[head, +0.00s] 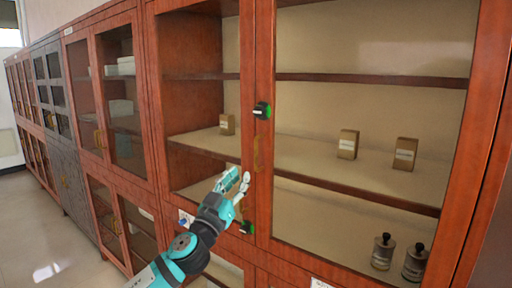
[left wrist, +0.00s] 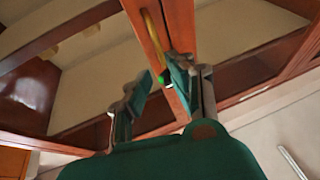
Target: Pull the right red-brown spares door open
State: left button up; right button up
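The right red-brown spares door (head: 371,75) is a large glazed door in a wooden frame, and it looks shut. Its upright brass handle (head: 257,153) is on the left stile. My left gripper (head: 236,184) is in front of the stiles where the two doors meet, just below and left of the handle. Its two fingers are apart with nothing seen between them. In the left wrist view the open fingers (left wrist: 157,88) point toward the stile, and the brass handle (left wrist: 153,35) lies beyond their tips. I cannot tell whether a finger touches the wood. My right gripper is not in view.
The left glazed door (head: 205,55) adjoins. Black-and-green round fittings (head: 262,110) sit on the stile above and below the handle. Behind the glass are small brown boxes (head: 348,144) and dark-capped bottles (head: 383,252). More cabinets (head: 57,110) line the wall; the floor (head: 40,235) at left is clear.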

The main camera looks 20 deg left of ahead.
aim_at(256, 154)
pick_arm(q)
jog(key=p+x, duration=0.2)
jog(key=x, duration=0.9)
jog(key=shift+w+d+p, duration=0.1)
jog(key=shift+w+p, duration=0.15)
jog(key=shift+p, duration=0.1)
jog(key=shift+c, duration=0.4)
grip_shut()
